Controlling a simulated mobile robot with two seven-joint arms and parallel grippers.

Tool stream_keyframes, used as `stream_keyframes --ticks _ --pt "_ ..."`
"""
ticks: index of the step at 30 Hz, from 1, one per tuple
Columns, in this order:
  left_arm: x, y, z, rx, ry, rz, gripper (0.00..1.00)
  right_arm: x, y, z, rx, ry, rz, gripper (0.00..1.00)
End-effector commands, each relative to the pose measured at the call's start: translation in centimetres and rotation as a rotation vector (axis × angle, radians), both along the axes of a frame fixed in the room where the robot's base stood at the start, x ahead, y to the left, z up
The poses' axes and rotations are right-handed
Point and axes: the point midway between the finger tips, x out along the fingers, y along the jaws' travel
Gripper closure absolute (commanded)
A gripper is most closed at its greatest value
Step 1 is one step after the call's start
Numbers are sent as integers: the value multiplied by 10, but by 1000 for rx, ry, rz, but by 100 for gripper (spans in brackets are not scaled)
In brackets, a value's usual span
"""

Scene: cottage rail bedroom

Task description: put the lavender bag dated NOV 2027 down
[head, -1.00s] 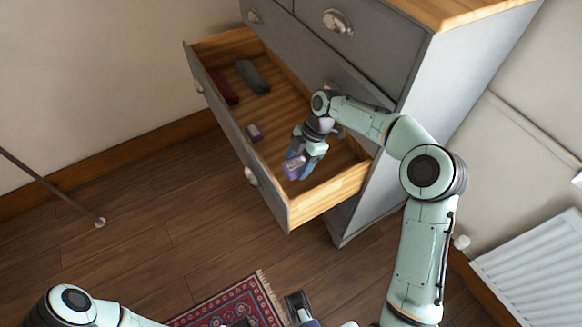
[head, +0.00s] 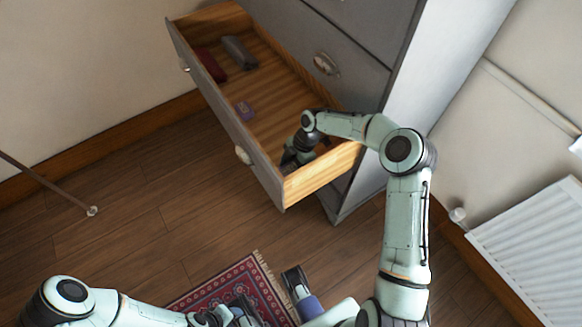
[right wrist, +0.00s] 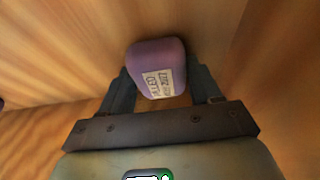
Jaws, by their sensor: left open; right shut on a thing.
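My right gripper (head: 292,162) is low inside the open drawer (head: 225,122), near its front right corner. In the right wrist view the gripper (right wrist: 160,92) is shut on a purple lavender bag (right wrist: 157,52). The bag's white label (right wrist: 158,84) is partly legible and seems to end in 2027; the month is unclear. I cannot tell whether the bag touches the drawer floor. In the head view the held bag is hidden by the arm and drawer front. My left gripper (head: 240,314) is open over the rug.
A dark red folded item (head: 211,66) and a grey one (head: 239,53) lie at the drawer's far end. The grey dresser (head: 375,45) rises behind the drawer. A patterned rug (head: 225,291) lies on the floor and a white radiator (head: 535,255) is at right.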

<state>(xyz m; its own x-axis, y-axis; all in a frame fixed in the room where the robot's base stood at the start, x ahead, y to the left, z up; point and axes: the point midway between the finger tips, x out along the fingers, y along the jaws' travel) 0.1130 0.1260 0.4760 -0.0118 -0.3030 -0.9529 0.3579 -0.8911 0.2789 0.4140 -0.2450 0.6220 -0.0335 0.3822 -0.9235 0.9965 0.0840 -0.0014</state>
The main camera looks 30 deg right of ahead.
Motion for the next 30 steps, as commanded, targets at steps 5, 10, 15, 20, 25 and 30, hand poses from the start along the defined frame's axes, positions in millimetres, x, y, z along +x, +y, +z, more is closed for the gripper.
stream_keyframes --ticks 5,10,15,20,25,30 --pt "0 0 1 0 -1 0 57 0 0 1 -1 -1 0 66" --pt "3 1 -2 4 -9 4 57 0 0 -2 0 -1 0 34" --pt "3 1 -2 3 -7 3 57 0 0 -1 0 -1 0 12" --pt "2 1 -1 3 -7 3 57 0 0 -1 0 -1 0 12" --pt "-1 0 3 -1 4 -1 57 1 -4 10 -1 -2 -2 12" --pt "-5 -2 8 -6 14 -5 57 2 -15 38 -2 -4 -2 12"
